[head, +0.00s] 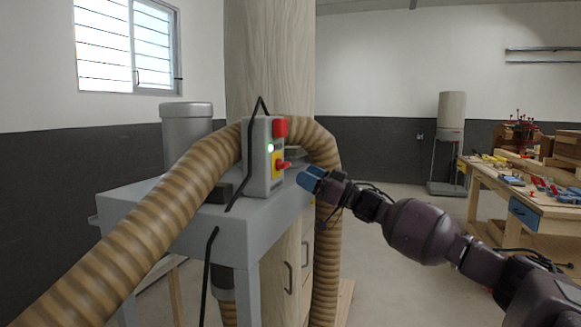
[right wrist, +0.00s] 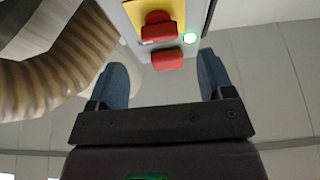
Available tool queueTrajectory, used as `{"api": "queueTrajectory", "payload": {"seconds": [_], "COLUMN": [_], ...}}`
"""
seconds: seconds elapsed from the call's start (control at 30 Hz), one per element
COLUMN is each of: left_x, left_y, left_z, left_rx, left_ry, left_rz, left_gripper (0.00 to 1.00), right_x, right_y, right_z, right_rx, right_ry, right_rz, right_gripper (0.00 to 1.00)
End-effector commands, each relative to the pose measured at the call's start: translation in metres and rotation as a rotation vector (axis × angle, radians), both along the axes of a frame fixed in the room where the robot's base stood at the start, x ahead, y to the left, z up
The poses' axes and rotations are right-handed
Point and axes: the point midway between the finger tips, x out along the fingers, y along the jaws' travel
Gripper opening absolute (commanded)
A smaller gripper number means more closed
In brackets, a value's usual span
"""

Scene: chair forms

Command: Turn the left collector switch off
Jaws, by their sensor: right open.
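The grey collector switch box (head: 262,158) stands upright on a grey metal table. It has a red knob at the top, a lit green lamp (head: 271,148), and a red switch lever (head: 283,165) on a yellow plate (head: 276,160). My right gripper (head: 311,178) is just right of the lever, apart from it. In the right wrist view, the red lever (right wrist: 162,30) and a lower red part (right wrist: 167,58) lie ahead, between the lines of the open blue fingers (right wrist: 162,85). Nothing is between the fingertips. My left gripper is not in view.
A ribbed brown hose (head: 165,225) arches around the box and hangs down both sides. The grey table (head: 225,225) carries the box. A wooden workbench (head: 530,205) with tools stands at the right. A second grey machine (head: 449,150) is at the back wall.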

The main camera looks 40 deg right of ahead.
Motion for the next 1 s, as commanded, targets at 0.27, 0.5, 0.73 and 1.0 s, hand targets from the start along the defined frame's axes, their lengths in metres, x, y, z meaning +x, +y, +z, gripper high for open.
{"api": "queueTrajectory", "payload": {"seconds": [0.27, 0.5, 0.73, 1.0], "left_x": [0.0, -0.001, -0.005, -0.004], "left_y": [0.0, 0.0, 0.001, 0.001], "left_z": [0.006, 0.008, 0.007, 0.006], "left_rx": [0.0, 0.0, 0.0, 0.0], "left_ry": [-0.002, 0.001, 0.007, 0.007], "left_rz": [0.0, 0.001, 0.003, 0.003], "left_gripper": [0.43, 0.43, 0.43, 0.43], "right_x": [0.026, 0.042, 0.047, 0.047], "right_y": [0.014, 0.022, 0.024, 0.024], "right_z": [0.014, 0.02, 0.022, 0.021], "right_rx": [0.002, 0.0, 0.0, 0.001], "right_ry": [-0.001, 0.0, 0.0, 0.001], "right_rz": [0.0, -0.001, -0.001, -0.001], "right_gripper": [0.74, 0.74, 0.74, 0.67]}}
